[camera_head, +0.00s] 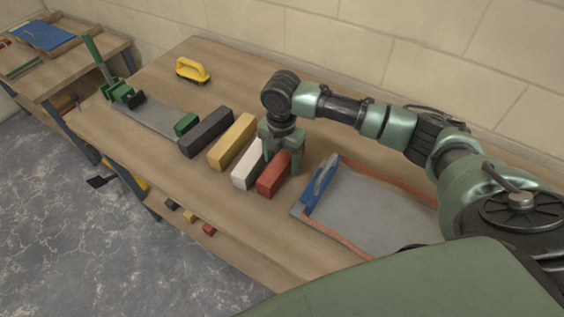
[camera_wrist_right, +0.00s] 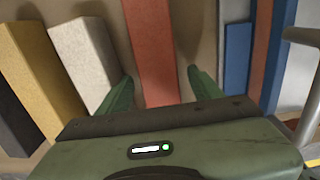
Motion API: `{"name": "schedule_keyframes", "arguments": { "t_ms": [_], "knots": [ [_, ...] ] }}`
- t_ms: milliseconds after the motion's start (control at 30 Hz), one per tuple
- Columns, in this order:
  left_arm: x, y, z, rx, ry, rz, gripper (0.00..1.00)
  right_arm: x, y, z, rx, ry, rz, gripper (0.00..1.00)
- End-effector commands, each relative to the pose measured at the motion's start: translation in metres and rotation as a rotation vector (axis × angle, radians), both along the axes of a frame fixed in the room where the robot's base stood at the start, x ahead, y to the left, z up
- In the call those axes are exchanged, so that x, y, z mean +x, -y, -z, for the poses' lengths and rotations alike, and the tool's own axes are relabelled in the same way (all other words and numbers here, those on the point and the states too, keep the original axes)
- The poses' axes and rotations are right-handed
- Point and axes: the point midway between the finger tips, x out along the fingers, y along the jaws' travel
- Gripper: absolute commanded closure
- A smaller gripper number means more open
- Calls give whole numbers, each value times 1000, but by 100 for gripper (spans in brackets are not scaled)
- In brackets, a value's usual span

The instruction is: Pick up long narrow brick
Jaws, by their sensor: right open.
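Several bricks lie in a row on the wooden bench: a dark grey brick (camera_head: 206,132), a yellow brick (camera_head: 232,142), a white brick (camera_head: 249,170) and a red brick (camera_head: 274,175). The dark and yellow ones look the longest in the head view; which is the narrowest is hard to tell. My right gripper (camera_head: 281,160) points down over the red brick, its fingers open. In the right wrist view the red brick (camera_wrist_right: 151,45) lies between the spread fingers, with gaps on both sides. My left gripper is out of view.
A wall runs behind the bench.

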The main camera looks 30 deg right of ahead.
Motion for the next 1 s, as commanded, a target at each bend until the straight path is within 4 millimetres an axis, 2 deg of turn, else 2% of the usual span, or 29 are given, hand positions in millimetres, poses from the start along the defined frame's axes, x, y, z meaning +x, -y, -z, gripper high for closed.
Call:
{"name": "schedule_keyframes", "arguments": {
  "t_ms": [133,400,433,600,667,1000],
  "knots": [
    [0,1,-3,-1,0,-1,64,-1,1,17,-2,-3,1,35],
    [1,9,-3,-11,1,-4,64,0,0,22,-1,2,0,35],
    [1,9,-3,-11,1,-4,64,0,0,22,-1,2,0,37],
    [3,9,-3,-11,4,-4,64,0,0,22,-2,1,0,85],
    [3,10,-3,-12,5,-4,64,0,0,21,-2,1,0,100],
    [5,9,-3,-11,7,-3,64,1,0,19,0,5,0,100]
  ]
}}
